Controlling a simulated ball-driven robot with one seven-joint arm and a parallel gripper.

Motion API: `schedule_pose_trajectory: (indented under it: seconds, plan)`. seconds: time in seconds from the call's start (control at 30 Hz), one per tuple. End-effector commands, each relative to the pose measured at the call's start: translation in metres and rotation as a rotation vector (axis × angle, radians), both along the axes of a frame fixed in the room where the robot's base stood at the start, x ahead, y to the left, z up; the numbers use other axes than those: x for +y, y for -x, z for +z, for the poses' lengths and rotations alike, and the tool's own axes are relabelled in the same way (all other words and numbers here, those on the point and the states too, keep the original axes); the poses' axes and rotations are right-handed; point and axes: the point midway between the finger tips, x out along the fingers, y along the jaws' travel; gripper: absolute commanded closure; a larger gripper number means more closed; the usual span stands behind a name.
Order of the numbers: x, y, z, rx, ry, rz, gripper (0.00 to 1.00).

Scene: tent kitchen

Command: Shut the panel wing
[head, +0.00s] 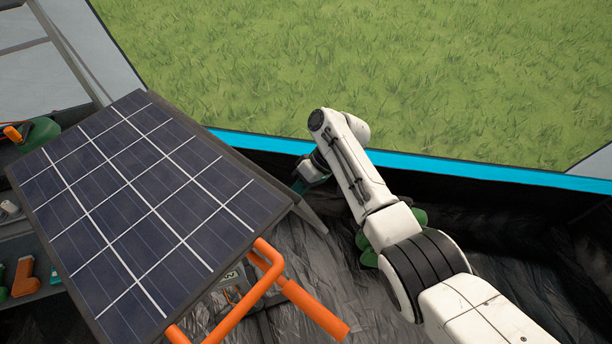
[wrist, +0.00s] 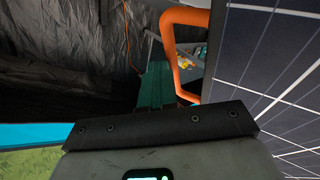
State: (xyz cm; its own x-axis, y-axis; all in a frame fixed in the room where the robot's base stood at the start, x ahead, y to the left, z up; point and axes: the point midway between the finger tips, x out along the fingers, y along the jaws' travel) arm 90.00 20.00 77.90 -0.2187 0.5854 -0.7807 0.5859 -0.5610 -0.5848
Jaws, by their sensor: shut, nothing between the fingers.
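The panel wing (head: 140,210), a dark blue solar panel with white grid lines and a black rim, fills the left of the head view. It stands out at a slant beside an orange tube frame (head: 262,292). In the wrist view the panel (wrist: 275,60) is at the right edge, with the orange tube (wrist: 180,45) beside it. My gripper (head: 307,180) is just beyond the panel's right corner in the head view, partly hidden by my wrist. Its green fingers (wrist: 154,85) show in the wrist view, shut and empty. I cannot tell whether they touch the panel.
A grey shelf (head: 30,245) with small green and orange items stands left of the panel. The tent's blue-edged black wall (head: 450,165) runs behind my arm, with grass (head: 350,60) outside. The dark, wrinkled tent floor (head: 325,265) is bare between the orange frame and my arm.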

Motion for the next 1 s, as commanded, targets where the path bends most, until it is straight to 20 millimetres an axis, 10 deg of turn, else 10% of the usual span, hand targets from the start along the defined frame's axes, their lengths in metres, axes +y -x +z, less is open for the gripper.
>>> schedule_pose_trajectory:
  seconds: [0.5,1.0]
  plan:
    - [0.044,0.048,-0.024,0.071,-0.064,0.002,1.0]
    - [0.051,0.055,-0.026,0.096,-0.089,0.001,1.0]
